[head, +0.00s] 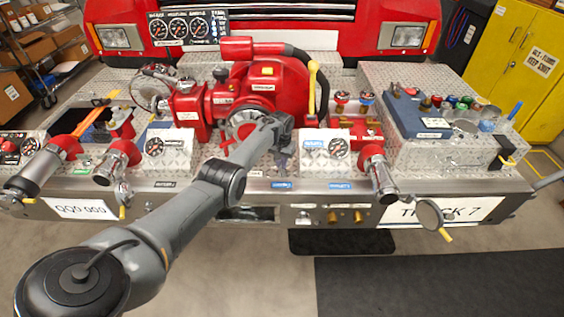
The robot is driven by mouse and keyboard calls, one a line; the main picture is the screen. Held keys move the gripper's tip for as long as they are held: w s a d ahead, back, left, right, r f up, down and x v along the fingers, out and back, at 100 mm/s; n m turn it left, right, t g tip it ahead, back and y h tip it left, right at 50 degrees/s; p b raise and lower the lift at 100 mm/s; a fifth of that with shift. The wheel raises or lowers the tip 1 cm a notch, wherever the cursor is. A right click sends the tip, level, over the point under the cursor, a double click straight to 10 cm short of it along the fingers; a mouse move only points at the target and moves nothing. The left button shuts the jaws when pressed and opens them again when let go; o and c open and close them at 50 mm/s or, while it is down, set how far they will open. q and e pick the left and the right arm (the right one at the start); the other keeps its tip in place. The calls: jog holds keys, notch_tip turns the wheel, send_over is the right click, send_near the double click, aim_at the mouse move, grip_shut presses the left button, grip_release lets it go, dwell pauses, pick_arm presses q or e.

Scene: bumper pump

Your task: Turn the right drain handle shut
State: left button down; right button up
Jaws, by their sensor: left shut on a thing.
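My left gripper (283,158) is at the middle of the pump deck, just left of the diamond-plate box with the right gauge (338,147). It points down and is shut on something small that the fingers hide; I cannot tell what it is. My grey left arm reaches up to it from the lower left. I cannot clearly make out which part is the right drain handle. Two brass knobs (345,217) show on the bumper's front face, below and right of the gripper. My right gripper is not in view.
The red pump (264,88) stands behind the gripper, with an upright yellow lever (313,78) on its right. A silver outlet with a red collar (377,172) and a hanging cap (432,214) are at the right.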

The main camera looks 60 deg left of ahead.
pick_arm(q)
jog(key=m, duration=0.2)
jog(key=shift+m, duration=0.4)
jog(key=m, duration=0.3)
jog(key=shift+m, duration=0.3)
jog(key=m+b, duration=0.1)
jog(key=m, duration=0.2)
jog(key=shift+f+m, duration=0.1)
jog(key=shift+m, duration=0.2)
jog(key=shift+m+b, duration=0.65)
jog(key=shift+m, duration=1.25)
jog(key=c, duration=1.2)
grip_release()
jog(key=shift+o, duration=0.2)
